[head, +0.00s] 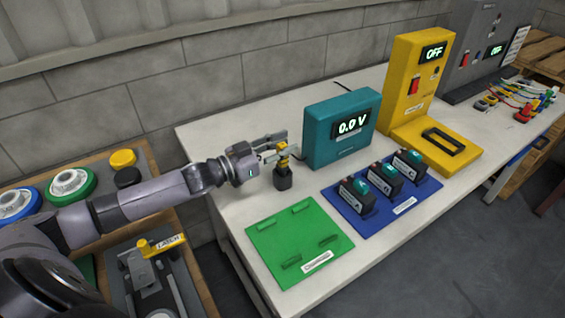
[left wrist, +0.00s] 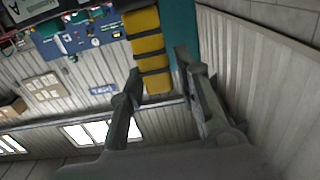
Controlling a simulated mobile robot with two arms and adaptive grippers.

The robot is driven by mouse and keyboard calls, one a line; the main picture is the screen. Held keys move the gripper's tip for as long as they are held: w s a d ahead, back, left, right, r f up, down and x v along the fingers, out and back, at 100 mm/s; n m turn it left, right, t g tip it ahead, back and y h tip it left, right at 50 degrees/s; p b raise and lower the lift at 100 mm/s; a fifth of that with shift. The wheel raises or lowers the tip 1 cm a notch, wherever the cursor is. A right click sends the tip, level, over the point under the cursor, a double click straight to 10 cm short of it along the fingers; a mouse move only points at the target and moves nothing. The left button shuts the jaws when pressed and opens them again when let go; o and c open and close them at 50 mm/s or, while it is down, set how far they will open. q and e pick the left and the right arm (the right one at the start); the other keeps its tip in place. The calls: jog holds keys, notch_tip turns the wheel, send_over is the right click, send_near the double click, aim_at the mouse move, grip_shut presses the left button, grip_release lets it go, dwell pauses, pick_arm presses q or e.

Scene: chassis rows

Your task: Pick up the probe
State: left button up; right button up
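The probe (head: 282,163) is a small piece with a yellow top, standing upright in a dark block-shaped holder (head: 283,183) on the white bench, left of the teal meter. My left gripper (head: 276,148) is level with its yellow top and very close to it. In the left wrist view, my left gripper's fingers (left wrist: 158,90) are apart. A yellow banded shape (left wrist: 148,50) shows between and beyond them; I cannot tell whether it is the probe. Contact cannot be made out. My right gripper is not in view.
The teal meter (head: 343,152) reading "0.0 V" stands just right of the gripper. A green mat (head: 292,234) and a blue mat (head: 412,213) with 3 black modules lie in front. A yellow tester (head: 402,75) stands farther right. Clear bench lies between meter and mats.

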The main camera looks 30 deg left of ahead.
pick_arm(q)
grip_shut()
dwell(0.3)
jog(key=shift+r, duration=0.1)
